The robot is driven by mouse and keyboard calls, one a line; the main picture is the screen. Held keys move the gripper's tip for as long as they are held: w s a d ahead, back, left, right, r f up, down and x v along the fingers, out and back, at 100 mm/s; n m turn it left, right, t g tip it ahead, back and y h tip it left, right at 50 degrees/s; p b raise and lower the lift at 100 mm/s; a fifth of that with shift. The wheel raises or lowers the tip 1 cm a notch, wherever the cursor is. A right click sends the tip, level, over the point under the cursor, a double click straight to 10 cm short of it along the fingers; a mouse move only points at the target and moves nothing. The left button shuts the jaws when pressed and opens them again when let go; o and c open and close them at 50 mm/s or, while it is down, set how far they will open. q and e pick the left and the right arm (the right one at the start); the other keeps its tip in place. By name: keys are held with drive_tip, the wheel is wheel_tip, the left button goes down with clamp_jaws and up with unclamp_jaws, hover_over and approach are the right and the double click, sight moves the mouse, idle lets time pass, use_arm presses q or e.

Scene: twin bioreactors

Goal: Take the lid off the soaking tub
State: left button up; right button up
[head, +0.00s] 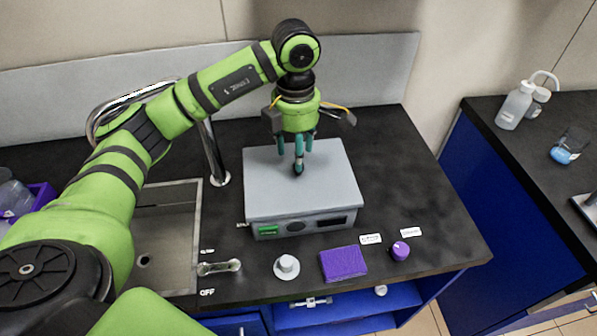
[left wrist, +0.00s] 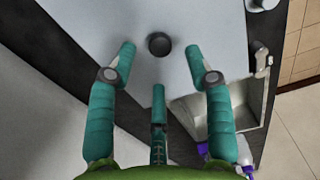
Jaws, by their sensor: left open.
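The soaking tub (head: 290,229) is a grey box on the black counter, with a green display on its front. Its flat pale lid (head: 265,180) is on top and closed. A round dark knob (left wrist: 159,44) stands on the lid in the left wrist view. My left gripper (head: 298,150) has teal fingers pointing down over the middle of the lid. In the left wrist view the fingers (left wrist: 160,60) are spread and empty, with the knob just beyond the gap between them. In the head view the fingers partly hide the knob. My right gripper is not in view.
A sink (head: 165,235) with a curved metal tap (head: 214,155) lies left of the tub. In front are a lever (head: 218,267), a white knob (head: 286,266), a purple block (head: 343,263) and a purple knob (head: 400,251). The counter right of the tub is clear.

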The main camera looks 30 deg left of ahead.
sight(326, 182)
use_arm(q)
drive_tip(key=f, duration=0.1)
drive_tip(key=f+p, duration=0.1)
drive_tip(key=f, duration=0.1)
drive_tip(key=shift+d+f, duration=0.25)
drive_tip(key=shift+f, duration=0.45)
drive_tip(key=shift+c, duration=0.8)
clamp_jaws()
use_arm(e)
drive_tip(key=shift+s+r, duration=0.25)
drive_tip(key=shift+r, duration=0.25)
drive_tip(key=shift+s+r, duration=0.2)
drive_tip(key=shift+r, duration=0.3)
use_arm(q)
drive_tip(key=shift+w+r, duration=0.1)
drive_tip(key=shift+r, duration=0.1)
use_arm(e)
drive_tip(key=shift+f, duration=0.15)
